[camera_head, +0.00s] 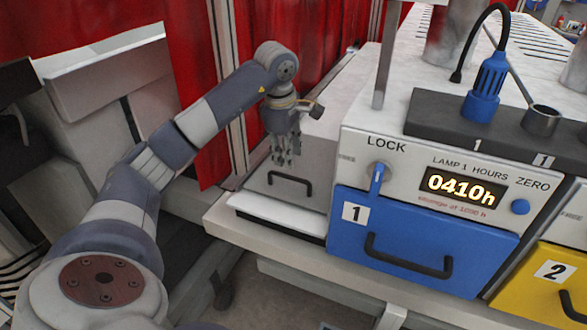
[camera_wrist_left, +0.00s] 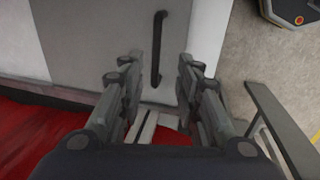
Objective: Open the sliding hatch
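The sliding hatch (camera_head: 275,200) is a grey panel with a black bar handle (camera_head: 290,180), left of the blue drawer in the head view. In the left wrist view, the hatch (camera_wrist_left: 110,35) and its handle (camera_wrist_left: 158,48) show ahead of the fingers. My left gripper (camera_head: 286,162) points down just above and behind the handle. In the left wrist view my left gripper (camera_wrist_left: 160,78) is open, its fingers apart and nothing between them. The handle lies beyond the fingertips, roughly in line with the gap; I see no contact. My right gripper is out of view.
The blue drawer (camera_head: 405,240) with its lock and a lit display stands right of the hatch. A yellow drawer (camera_head: 550,285) is farther right. A red curtain (camera_head: 190,80) and a metal post (camera_head: 230,90) are behind my left arm. A dark rack (camera_head: 500,140) holds a blue tool.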

